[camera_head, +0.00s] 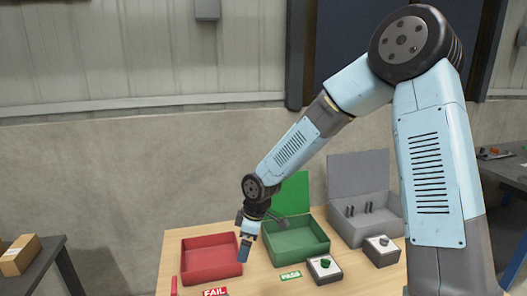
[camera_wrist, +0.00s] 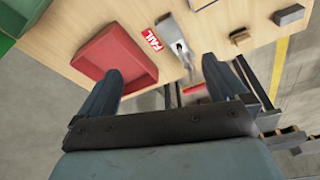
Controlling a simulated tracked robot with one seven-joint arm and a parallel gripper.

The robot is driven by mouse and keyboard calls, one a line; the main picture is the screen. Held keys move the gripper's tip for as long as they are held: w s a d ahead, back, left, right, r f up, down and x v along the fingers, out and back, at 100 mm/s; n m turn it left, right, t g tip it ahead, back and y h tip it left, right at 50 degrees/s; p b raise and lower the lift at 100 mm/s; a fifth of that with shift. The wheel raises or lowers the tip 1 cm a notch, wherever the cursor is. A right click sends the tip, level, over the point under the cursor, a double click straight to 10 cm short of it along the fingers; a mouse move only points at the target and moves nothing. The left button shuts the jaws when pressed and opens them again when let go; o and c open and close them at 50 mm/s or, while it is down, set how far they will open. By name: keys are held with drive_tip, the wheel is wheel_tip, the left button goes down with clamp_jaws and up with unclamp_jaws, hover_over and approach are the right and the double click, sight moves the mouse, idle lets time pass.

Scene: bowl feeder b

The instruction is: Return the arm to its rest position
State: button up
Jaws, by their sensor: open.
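My light blue arm reaches from the right of the head view down to the table. My gripper (camera_head: 246,246) hangs at the right edge of the red bin (camera_head: 205,261) in that view. In the wrist view, the two fingers of my gripper (camera_wrist: 160,68) stand wide apart with nothing between them. The red bin (camera_wrist: 125,55) shows beyond the left finger there. The fingertips are partly hidden by each other in the head view, and I cannot tell how high they are above the table.
A green bin (camera_head: 300,246) and a grey lidded box (camera_head: 375,226) stand right of my gripper. Button boxes (camera_head: 325,270) (camera_head: 383,251) are in front. A grey metal object (camera_wrist: 175,38) lies by the FAIL label (camera_wrist: 152,39). A cardboard box (camera_head: 19,256) is on a side table.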

drive_tip(key=s+d+r+m+t+h, duration=0.1)
drive_tip(key=s+d+r+m+h, duration=0.2)
drive_tip(key=d+r, duration=0.55)
drive_tip(key=s+d+r+m+t, duration=0.2)
drive_tip(key=d+r+m, duration=0.3)
drive_tip(key=d+r, duration=0.35)
drive_tip(key=s+d+r+m+t, duration=0.1)
drive_tip(key=s+d+r+m, duration=0.3)
drive_tip(key=s, duration=0.4)
drive_tip(key=s+d+r+m+t, duration=0.1)
drive_tip(key=s+d+r+m, duration=0.3)
drive_tip(key=s+d+r, duration=0.2)
drive_tip(key=s+d, duration=0.1)
drive_tip(key=s, duration=0.1)
drive_tip(key=shift+s+d+r+m, duration=0.15)
drive_tip(key=shift+s+d+m, duration=0.15)
drive_tip(key=shift+d+m, duration=0.1)
